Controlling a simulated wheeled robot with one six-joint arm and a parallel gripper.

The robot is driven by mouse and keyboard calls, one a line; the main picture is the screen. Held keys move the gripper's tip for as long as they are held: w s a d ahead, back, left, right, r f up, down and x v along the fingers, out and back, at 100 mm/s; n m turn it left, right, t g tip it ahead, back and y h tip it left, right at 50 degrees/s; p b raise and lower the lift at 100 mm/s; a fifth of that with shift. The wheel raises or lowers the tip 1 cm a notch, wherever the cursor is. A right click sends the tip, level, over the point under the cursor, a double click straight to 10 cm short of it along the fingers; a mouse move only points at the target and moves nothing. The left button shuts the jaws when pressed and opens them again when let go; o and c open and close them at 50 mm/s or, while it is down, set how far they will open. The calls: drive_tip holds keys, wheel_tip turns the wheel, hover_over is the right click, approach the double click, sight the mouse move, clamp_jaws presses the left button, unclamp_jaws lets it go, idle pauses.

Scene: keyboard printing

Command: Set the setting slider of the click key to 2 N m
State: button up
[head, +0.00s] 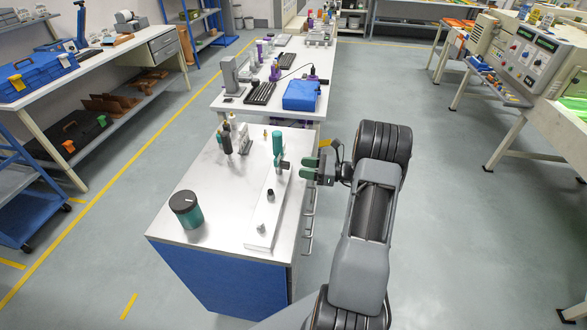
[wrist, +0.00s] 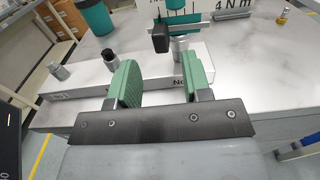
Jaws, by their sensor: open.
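The click key's white base plate (head: 262,215) lies on the bench, with small metal posts on it. A teal upright body (head: 277,146) stands near its far end. In the wrist view, a black block (wrist: 160,38), apparently the slider, sits at the left end of a grey bar (wrist: 205,23). My gripper (head: 304,168) is open beside the plate's right side. In the wrist view its green fingers (wrist: 158,68) are apart and empty, short of the black block.
The bench top (head: 182,238) also holds a teal jar with a black lid (head: 186,210) at front left and dark-handled tools (head: 227,138) at the back. A second table with a blue box (head: 301,95) stands behind.

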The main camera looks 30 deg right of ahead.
drive_tip(key=b+v, duration=0.1)
drive_tip(key=v, duration=0.7)
idle(0.4)
